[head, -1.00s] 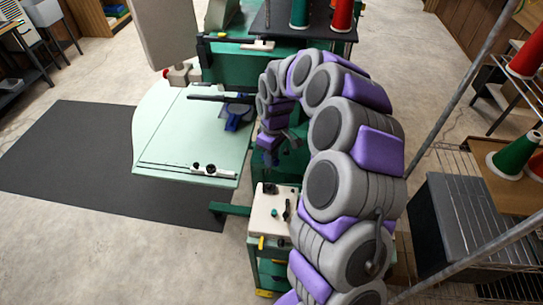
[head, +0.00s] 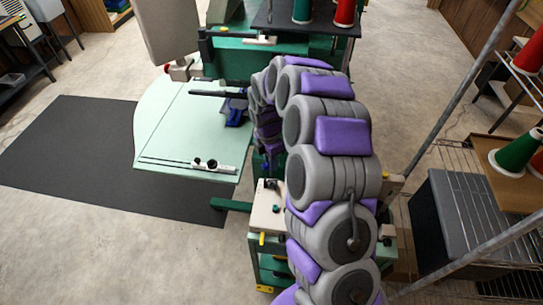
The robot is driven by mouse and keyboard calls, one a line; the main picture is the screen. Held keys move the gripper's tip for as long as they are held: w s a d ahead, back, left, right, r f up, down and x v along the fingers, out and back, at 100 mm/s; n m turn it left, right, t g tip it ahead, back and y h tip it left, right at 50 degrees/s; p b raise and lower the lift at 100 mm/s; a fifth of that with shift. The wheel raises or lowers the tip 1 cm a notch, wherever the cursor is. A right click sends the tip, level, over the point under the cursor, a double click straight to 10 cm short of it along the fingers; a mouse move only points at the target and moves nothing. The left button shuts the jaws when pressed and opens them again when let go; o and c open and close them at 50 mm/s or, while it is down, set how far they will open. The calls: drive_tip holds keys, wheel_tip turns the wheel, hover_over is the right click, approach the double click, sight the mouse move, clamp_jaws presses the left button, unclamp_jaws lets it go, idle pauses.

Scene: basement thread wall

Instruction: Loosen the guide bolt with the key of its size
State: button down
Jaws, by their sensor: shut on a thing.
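My gripper (head: 270,160) points down at the end of my curled arm, just right of the pale green machine table (head: 175,120). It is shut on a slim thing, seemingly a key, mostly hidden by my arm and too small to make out. On the table's near part a thin dark rail carries a white guide block (head: 222,168) with dark round knobs. I cannot tell which of them is the guide bolt. A white-topped stand (head: 264,222) below my gripper bears small dark pieces, and my arm hides its right side.
The green machine body (head: 235,60) stands behind the table. Red and green thread cones are at the back and on the right shelf. A dark box (head: 470,220), wire shelf and slanted metal poles stand on the right. Floor with a dark mat (head: 70,150) is open at left.

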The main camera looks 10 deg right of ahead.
wheel_tip(320, 180, down, 5)
drive_tip(key=n+b, duration=0.1)
drive_tip(key=n, duration=0.3)
drive_tip(key=shift+s+a+f+n+h+b, duration=0.1)
drive_tip(key=shift+n+h+b, duration=0.05)
drive_tip(key=shift+n+b, duration=0.55)
drive_tip(key=shift+s+a+f+n+h+b, duration=0.15)
drive_tip(key=shift+n+b, duration=0.25)
drive_tip(key=shift+n, duration=0.5)
drive_tip(key=shift+r+n+b, duration=0.1)
drive_tip(key=shift+n+b, duration=1.2)
drive_tip(key=shift+n+t+b, duration=0.3)
drive_tip(key=shift+n+b, duration=0.2)
drive_tip(key=shift+b, duration=0.05)
drive_tip(key=c, duration=0.9)
unclamp_jaws()
drive_tip(key=shift+r, duration=0.1)
drive_tip(key=shift+c, duration=0.2)
